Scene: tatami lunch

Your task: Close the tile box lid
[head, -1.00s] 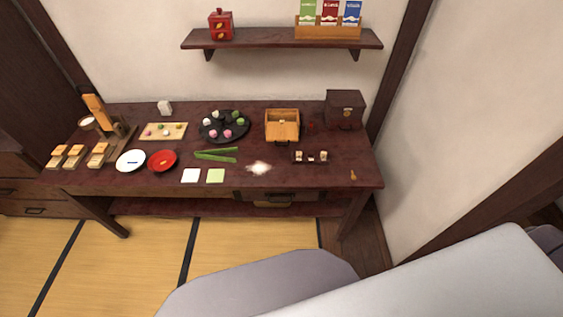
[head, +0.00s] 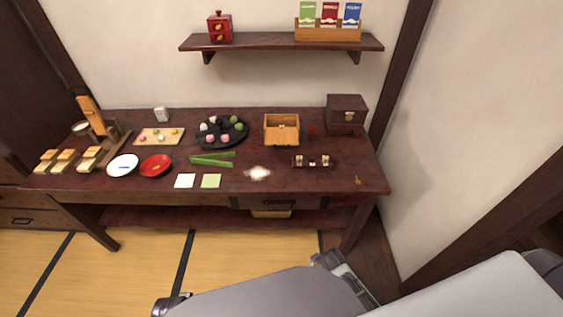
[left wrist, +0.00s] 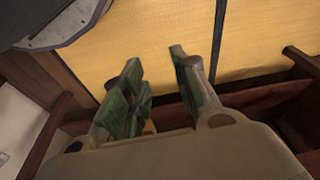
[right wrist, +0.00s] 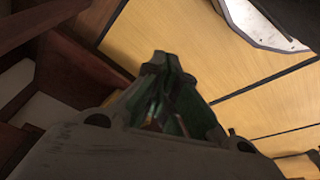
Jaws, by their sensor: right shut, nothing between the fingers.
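A light wooden box (head: 281,130) stands on the dark table in the head view, with a small dark handle below its front. It looks open at the top; I cannot tell for certain whether this is the tile box. A closed dark wooden box (head: 346,114) stands to its right at the back corner. My left gripper (left wrist: 155,58) is open and empty in the left wrist view, over the floor near dark wooden beams. My right gripper (right wrist: 161,58) is shut and empty in the right wrist view. Both grippers are away from the boxes.
The table (head: 318,184) also bears a black plate (head: 238,136) of sweets, a red dish (head: 156,165), green leaves (head: 212,159), white powder (head: 258,173) and a small dark tray (head: 298,163). A wall shelf (head: 255,42) hangs above.

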